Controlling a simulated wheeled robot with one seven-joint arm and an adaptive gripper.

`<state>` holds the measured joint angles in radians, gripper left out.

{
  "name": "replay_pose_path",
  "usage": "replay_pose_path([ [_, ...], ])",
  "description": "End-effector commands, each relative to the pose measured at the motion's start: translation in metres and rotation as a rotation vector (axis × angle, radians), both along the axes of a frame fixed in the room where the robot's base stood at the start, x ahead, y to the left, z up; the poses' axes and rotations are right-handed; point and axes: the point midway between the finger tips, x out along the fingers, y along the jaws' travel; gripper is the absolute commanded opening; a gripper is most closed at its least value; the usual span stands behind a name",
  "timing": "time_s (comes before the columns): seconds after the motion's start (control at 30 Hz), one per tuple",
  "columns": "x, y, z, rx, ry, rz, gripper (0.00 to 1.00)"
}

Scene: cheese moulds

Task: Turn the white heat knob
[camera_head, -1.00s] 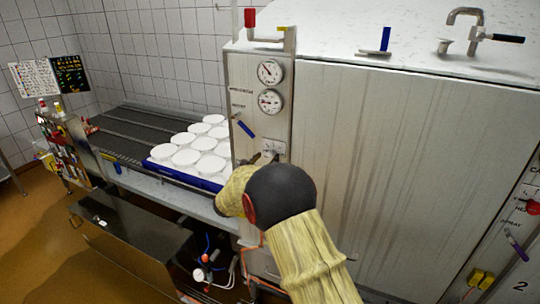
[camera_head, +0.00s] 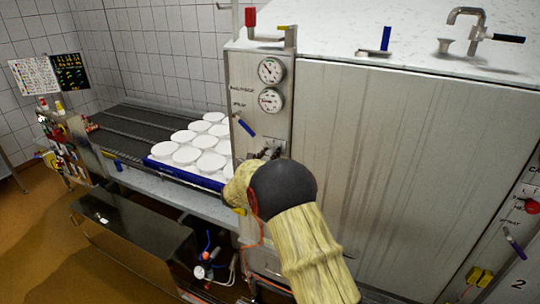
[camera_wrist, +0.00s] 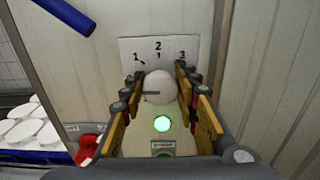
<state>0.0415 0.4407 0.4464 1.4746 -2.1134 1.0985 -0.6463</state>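The white heat knob (camera_wrist: 160,86) is a round knob in front of a pale plate (camera_wrist: 158,50) marked 1, 2 and 3. A short dark line shows at its left side. My gripper (camera_wrist: 161,80) has one finger on each side of the knob, with small gaps seeming to remain. I cannot tell for sure whether either finger touches it. In the head view my gripper (camera_head: 268,154) is at the scale plate on the narrow control panel (camera_head: 258,120), where my wrist hides most of the knob.
A green lit button (camera_wrist: 162,124) sits below the knob, and a red knob (camera_wrist: 88,145) lies to its left. A blue lever (camera_head: 246,128) and two gauges (camera_head: 271,71) are above. A blue tray (camera_head: 190,178) of white moulds stands left of the panel.

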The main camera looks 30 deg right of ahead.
Motion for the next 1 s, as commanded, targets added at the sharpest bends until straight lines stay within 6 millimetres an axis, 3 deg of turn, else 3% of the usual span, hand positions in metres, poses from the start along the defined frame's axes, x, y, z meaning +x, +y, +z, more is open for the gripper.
replay_pose_path([
  [0.4,0.0003,0.0003,0.0003,0.0,0.0,0.001,0.05],
  [1.0,-0.0003,-0.0001,-0.0053,0.123,-0.165,0.002,0.05],
])
